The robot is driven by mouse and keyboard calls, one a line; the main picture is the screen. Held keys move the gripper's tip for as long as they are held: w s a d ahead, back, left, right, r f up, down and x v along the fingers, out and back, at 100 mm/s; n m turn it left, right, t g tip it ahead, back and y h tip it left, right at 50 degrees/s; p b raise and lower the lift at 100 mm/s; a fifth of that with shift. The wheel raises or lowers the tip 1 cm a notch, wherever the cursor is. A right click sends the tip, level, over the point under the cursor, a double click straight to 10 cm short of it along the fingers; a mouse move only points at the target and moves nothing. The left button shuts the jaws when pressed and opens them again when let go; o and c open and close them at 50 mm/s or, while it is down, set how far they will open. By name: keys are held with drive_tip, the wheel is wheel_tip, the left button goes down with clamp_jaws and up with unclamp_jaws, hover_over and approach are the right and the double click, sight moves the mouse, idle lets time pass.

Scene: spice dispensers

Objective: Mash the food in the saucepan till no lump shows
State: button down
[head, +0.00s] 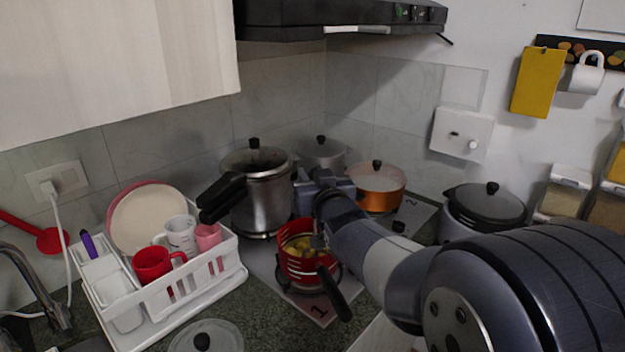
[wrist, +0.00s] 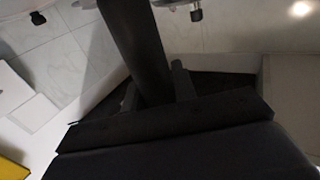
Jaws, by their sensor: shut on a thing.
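The red saucepan (head: 294,268) stands on the front hob ring, its black handle (head: 333,293) pointing to the lower right. Yellow food (head: 297,243) lies in it, with distinct lumps showing. My gripper (head: 318,188) is above the saucepan in the head view. In the wrist view my gripper (wrist: 156,85) is shut on a thick dark handle (wrist: 138,40), which stands between its two fingers. A grey tool part (head: 318,240), apparently the masher, reaches down at the pan's right side. My arm partly hides the tool, and I cannot tell if its head touches the food.
A pressure cooker (head: 262,200) stands close behind the saucepan to the left, its black handle sticking out. A copper pot (head: 380,188) is behind to the right. A white dish rack (head: 190,300) with cups is at left. A dark pot (head: 484,205) stands right of my arm.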

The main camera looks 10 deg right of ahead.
wheel_tip(320, 180, up, 2)
drive_tip(key=shift+p, duration=0.3)
drive_tip(key=shift+w, duration=0.1)
drive_tip(key=shift+w+a+b, duration=0.15)
drive_tip(key=shift+w+b, duration=0.3)
drive_tip(key=shift+w, duration=1.1)
